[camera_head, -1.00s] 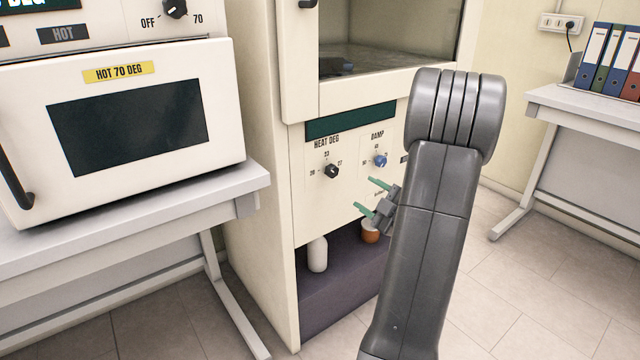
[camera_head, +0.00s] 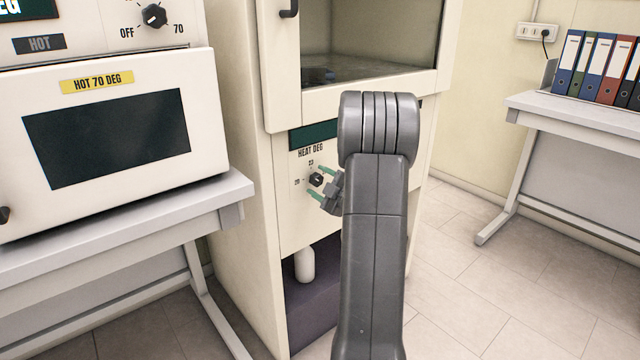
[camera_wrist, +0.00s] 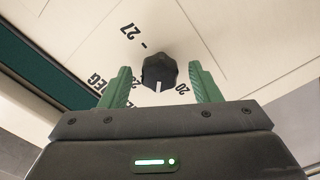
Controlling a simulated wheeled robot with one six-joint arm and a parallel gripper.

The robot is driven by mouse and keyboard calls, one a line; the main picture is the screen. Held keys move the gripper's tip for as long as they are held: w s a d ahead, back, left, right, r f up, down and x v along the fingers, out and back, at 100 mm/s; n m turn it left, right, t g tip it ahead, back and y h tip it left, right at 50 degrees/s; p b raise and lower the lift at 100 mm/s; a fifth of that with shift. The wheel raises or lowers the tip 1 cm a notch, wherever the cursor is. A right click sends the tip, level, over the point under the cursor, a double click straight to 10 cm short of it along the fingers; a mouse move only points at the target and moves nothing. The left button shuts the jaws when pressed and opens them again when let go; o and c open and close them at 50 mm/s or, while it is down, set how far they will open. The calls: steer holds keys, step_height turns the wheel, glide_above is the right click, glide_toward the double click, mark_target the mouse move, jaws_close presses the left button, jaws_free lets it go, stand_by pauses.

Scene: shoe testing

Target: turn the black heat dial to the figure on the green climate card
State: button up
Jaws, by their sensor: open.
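The black heat dial (camera_head: 316,179) is on the cream cabinet front under the HEAT DEG label, with 20 and 23 readable around it. In the wrist view the dial (camera_wrist: 159,70) lies between the green fingers of my gripper (camera_wrist: 160,78); gaps show on both sides. Its white mark points to the bottom of that picture, near the 20; 27 is at upper left. My gripper (camera_head: 315,181) is open at the panel in the head view. No green climate card is in view.
A dark green strip (camera_head: 314,136) sits above the dial. My arm covers the damp dial's area. A white bottle (camera_head: 305,263) stands in the recess below. An oven (camera_head: 200,100) stands on a bench at left. Binders (camera_head: 594,68) stand on a right-hand bench.

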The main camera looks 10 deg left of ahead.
steer(key=shift+w+a, duration=0.1)
steer(key=c, duration=1)
steer(key=shift+m, duration=0.3)
steer(key=m+p, duration=0.1)
steer(key=m, duration=0.3)
steer(key=shift+r, duration=0.1)
steer(key=shift+m+p, duration=0.85)
steer(key=shift+m, duration=1.35)
